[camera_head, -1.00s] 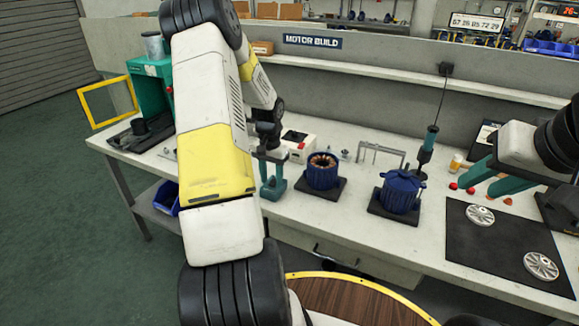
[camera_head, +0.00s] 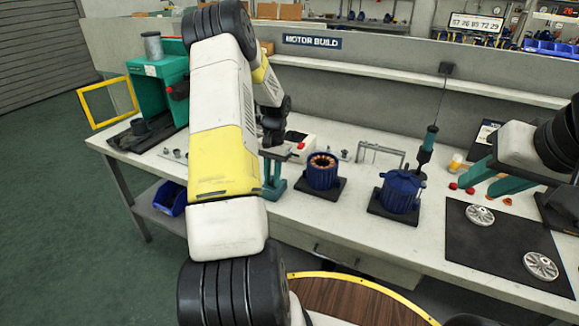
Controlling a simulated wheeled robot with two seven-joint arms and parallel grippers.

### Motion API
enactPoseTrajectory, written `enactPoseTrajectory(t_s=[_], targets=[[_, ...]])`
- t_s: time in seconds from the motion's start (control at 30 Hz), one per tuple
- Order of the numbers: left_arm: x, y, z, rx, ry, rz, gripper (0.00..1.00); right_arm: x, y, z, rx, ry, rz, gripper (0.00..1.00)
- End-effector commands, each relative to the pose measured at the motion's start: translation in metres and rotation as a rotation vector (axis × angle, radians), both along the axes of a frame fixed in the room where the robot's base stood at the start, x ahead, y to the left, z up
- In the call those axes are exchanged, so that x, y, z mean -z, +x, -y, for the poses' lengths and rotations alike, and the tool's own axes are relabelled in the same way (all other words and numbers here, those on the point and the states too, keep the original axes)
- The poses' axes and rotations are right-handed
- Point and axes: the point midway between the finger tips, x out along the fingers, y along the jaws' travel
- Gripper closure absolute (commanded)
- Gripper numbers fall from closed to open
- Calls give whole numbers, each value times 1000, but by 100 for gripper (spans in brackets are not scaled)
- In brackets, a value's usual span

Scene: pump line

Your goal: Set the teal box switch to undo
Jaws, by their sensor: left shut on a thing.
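The teal box (camera_head: 143,88) stands at the left end of the bench. A dark switch knob with some red (camera_head: 178,89) shows on its right side, close to the edge of my left arm in the picture. I cannot read its setting or any label. My left arm crosses the view in front of the bench.
A yellow frame (camera_head: 107,102) stands left of the teal box. A dark mat (camera_head: 490,250) carries two metal discs.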

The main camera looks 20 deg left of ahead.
Motion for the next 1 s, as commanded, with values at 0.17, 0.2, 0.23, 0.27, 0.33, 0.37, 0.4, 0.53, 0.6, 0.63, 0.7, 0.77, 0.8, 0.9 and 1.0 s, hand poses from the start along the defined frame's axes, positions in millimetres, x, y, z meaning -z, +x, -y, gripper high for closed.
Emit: enactPoseTrajectory(t_s=[0.17,0.2,0.23,0.27,0.33,0.37,0.4,0.53,0.6,0.63,0.7,0.77,0.8,0.9,1.0], targets=[[1,6,0,0,13,-142,100,0,0,0,0,0,0,64],[1,7,0,1,16,-168,100,0,0,0,0,0,0,64],[1,7,0,1,17,-184,100,0,0,0,0,0,0,64],[0,7,0,0,18,-197,100,0,0,0,0,0,0,64],[0,7,0,1,18,-221,100,0,0,0,0,0,0,64],[0,8,0,1,20,-226,100,0,0,0,0,0,0,64],[-1,8,0,0,19,-232,100,0,0,0,0,0,0,64],[-1,7,0,0,20,-236,100,0,0,0,0,0,0,64],[-1,7,0,0,20,-235,100,0,0,0,0,0,0,64],[-1,7,0,0,20,-235,100,0,0,0,0,0,0,64],[-1,7,0,0,20,-235,100,0,0,0,0,0,0,64],[-1,7,0,0,20,-235,68,0,0,0,0,0,0,64],[-1,7,0,0,20,-235,60,0,0,0,0,0,0,64],[-1,7,0,0,20,-234,58,0,0,0,0,0,0,64],[-1,7,1,0,19,-234,58,0,0,0,0,0,0,64]])
